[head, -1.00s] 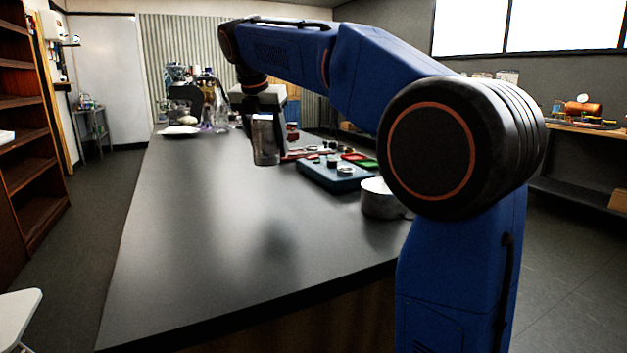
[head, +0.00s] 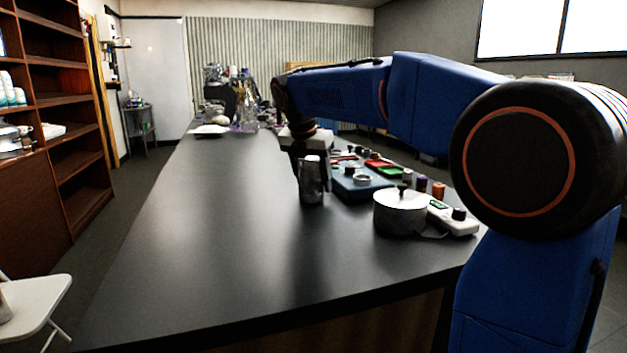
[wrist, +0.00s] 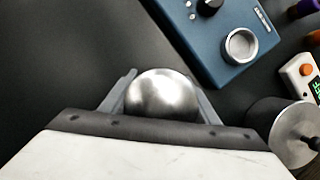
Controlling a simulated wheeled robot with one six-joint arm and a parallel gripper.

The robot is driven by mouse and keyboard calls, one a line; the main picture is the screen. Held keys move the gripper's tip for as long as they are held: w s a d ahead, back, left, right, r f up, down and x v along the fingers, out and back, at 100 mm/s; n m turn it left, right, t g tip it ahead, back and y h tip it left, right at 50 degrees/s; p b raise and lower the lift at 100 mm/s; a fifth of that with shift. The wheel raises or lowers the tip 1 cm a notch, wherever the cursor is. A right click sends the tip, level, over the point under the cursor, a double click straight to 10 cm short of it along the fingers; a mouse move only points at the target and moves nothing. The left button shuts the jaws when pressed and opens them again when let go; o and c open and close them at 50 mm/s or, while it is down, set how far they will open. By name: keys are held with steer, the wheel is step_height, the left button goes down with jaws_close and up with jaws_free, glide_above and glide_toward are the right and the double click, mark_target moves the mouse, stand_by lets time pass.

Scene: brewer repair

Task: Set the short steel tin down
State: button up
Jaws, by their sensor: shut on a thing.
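The steel tin (head: 311,184) is a shiny upright cylinder in my gripper, over the black worktop (head: 235,225) in the head view. Its rounded, bright top (wrist: 162,93) shows between the two fingers in the wrist view. My gripper (head: 312,160) points down and is shut on the tin, with one finger on each side (wrist: 160,78). The tin's base is at or very close to the worktop; I cannot tell whether it touches.
A blue device (head: 352,188) with a ring on top stands just right of the tin. A lidded steel pot (head: 400,215) and a white meter (head: 455,220) stand nearer right. Glassware (head: 245,115) crowds the far end. The worktop's left and front are clear.

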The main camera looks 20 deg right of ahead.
steer(key=o, duration=1.2)
steer(key=shift+f, duration=0.1)
